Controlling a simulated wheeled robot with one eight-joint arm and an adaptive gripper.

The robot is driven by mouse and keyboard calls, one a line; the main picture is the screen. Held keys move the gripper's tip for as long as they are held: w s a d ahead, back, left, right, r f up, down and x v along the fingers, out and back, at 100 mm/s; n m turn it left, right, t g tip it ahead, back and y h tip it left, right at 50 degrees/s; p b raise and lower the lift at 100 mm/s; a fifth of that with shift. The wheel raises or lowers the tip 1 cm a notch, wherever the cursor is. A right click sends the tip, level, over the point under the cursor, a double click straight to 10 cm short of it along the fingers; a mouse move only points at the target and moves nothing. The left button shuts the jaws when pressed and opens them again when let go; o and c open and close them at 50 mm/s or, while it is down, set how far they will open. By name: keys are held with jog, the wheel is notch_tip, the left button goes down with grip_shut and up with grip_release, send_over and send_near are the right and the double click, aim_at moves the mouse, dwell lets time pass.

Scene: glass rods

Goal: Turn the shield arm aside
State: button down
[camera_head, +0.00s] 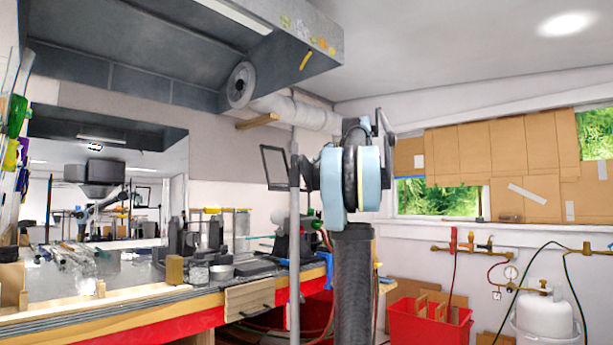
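A dark-framed, see-through flat panel (273,167), which looks like the shield, stands tilted above the right part of the workbench. Its lower right edge is close to a grey upright pole and dark arm parts in the picture; I cannot tell whether they touch. The shield's own supporting arm is not clearly visible. My arm, with pale blue joint covers and a black ribbed sleeve, rises in the middle of the view and hides what is behind it. I cannot make out my gripper's fingers.
The workbench (150,317) runs along the left with glass rods (75,258), a metal bowl (221,272) and tools. A grey hood (130,55) hangs above. A red bin (430,322) and a white gas tank (546,318) stand at the right. A cardboard-covered window (500,160) is behind.

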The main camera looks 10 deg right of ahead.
aim_at(287, 182)
jog(key=x, duration=1.2)
jog(key=shift+a, duration=0.1)
jog(key=shift+f, duration=0.1)
